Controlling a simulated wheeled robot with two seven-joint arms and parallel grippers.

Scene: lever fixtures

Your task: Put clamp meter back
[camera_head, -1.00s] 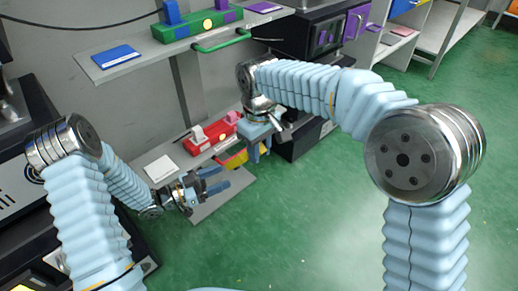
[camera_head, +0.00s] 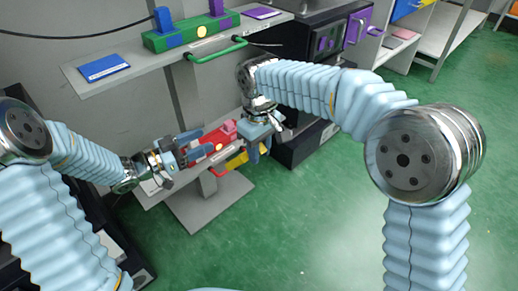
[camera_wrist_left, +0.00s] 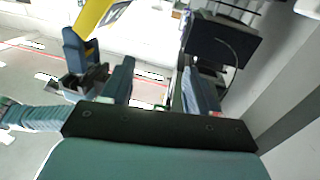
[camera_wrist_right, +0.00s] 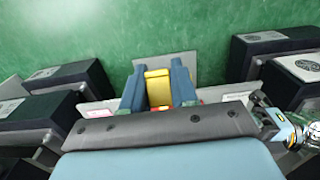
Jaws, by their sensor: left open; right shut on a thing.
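The yellow clamp meter (camera_head: 236,161) is at the lower shelf's front edge, partly hidden. In the right wrist view, the yellow piece (camera_wrist_right: 158,88) sits between the fingers of my right gripper (camera_wrist_right: 158,72), which is shut on it. In the head view my right gripper (camera_head: 260,148) points down beside the red fixture (camera_head: 222,133). My left gripper (camera_head: 194,147) is open, its fingers over the left part of the red fixture. In the left wrist view my left gripper (camera_wrist_left: 158,78) has nothing clearly between its fingers, and yellow (camera_wrist_left: 95,14) shows beyond them.
The lower shelf (camera_head: 150,190) lies under my left gripper. An upper shelf (camera_head: 140,68) with a green handle (camera_head: 217,52), a blue booklet (camera_head: 104,67) and a green-and-blue fixture (camera_head: 190,35) is above. Dark machines stand right; green floor is open in front.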

